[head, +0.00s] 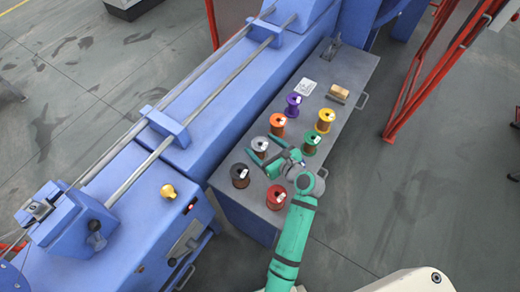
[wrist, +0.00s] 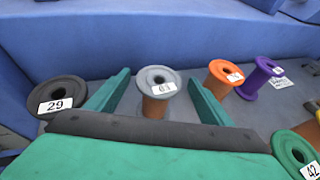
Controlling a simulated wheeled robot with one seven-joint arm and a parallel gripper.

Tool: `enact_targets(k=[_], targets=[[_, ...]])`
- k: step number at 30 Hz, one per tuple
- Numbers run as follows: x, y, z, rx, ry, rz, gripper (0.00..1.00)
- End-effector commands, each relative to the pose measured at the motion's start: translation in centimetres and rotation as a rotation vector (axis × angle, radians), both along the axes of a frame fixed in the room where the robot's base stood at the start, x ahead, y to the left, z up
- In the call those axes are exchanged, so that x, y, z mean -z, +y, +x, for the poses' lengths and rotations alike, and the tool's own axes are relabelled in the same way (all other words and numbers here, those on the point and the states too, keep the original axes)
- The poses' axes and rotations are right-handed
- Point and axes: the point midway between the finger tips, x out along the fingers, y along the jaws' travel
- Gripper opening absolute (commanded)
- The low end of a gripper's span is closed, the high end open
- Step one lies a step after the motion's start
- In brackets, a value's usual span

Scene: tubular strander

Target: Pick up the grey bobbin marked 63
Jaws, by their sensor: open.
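The grey bobbin marked 63 (wrist: 158,90) stands upright on the bench, its label facing me in the wrist view. In the head view the grey bobbin (head: 261,146) is just beyond my gripper's fingers. My gripper (wrist: 160,97) is open, with one green finger to the left and one to the right of the grey bobbin in the wrist view. The fingers appear apart from it. In the head view my gripper (head: 263,160) reaches over the bench from the right. The bobbin's lower part is partly hidden by my gripper's body in the wrist view.
On the grey bench (head: 335,110), a black bobbin marked 29 (wrist: 58,95) stands left of my gripper, an orange bobbin (wrist: 224,77) and a purple bobbin (wrist: 259,78) to the right. Red (head: 276,197), green (head: 311,144) and yellow (head: 325,120) bobbins stand nearby. The blue machine (head: 180,140) borders the bench.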

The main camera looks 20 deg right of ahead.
Motion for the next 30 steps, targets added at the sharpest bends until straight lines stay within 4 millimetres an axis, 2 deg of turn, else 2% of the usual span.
enact_targets(k=[12,22,28,29,30], targets=[[2.1,1.4,4.0,-0.002,0.000,-0.001,0.74],[2.3,1.6,4.5,0.000,0.000,-0.001,0.74],[2.3,1.6,4.5,0.000,0.000,-0.001,0.27],[2.3,1.6,4.5,0.000,0.000,-0.001,0.22],[2.3,1.6,4.5,-0.001,-0.001,-0.001,0.22]])
